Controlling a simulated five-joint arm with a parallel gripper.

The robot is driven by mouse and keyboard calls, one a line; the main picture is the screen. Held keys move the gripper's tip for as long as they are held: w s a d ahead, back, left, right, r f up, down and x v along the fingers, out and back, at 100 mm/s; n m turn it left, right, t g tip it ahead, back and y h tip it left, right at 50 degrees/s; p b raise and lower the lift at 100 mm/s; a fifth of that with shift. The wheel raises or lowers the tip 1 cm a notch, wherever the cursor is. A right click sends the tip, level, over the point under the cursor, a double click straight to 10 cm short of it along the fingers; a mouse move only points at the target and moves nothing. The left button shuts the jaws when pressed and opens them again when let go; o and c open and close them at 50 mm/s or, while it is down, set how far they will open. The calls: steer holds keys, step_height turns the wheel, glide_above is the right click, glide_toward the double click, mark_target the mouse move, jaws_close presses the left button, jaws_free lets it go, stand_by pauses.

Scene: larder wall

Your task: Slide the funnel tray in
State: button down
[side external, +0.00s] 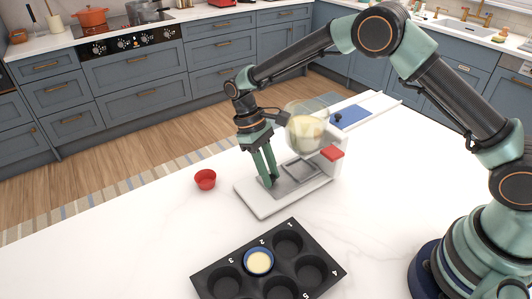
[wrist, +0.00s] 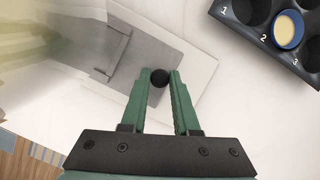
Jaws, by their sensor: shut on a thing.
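The funnel tray (side external: 294,188) is a grey sliding plate lying in the white base of a dispenser (side external: 262,208). In the wrist view the grey plate (wrist: 128,58) lies beyond my fingertips, with a round black knob (wrist: 159,78) at its near end. My gripper (side external: 271,184) points down over the base, and in the wrist view its green fingers (wrist: 160,80) are closed on the knob from both sides. The dispenser's clear round bowl (side external: 307,128) holds pale batter above the base. It blurs the left of the wrist view and hides part of the plate.
A black muffin tin (side external: 232,266) with numbered cups stands in front. A blue cup of pale batter (side external: 259,262) sits in place 2. A small red cup (side external: 205,179) stands left of the base. A red block (side external: 332,153) is on the dispenser.

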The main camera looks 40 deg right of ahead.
steer(key=c, duration=0.7)
jaws_free()
steer(key=shift+d, duration=0.2)
steer(key=shift+r, duration=0.1)
steer(key=shift+v, duration=5.95)
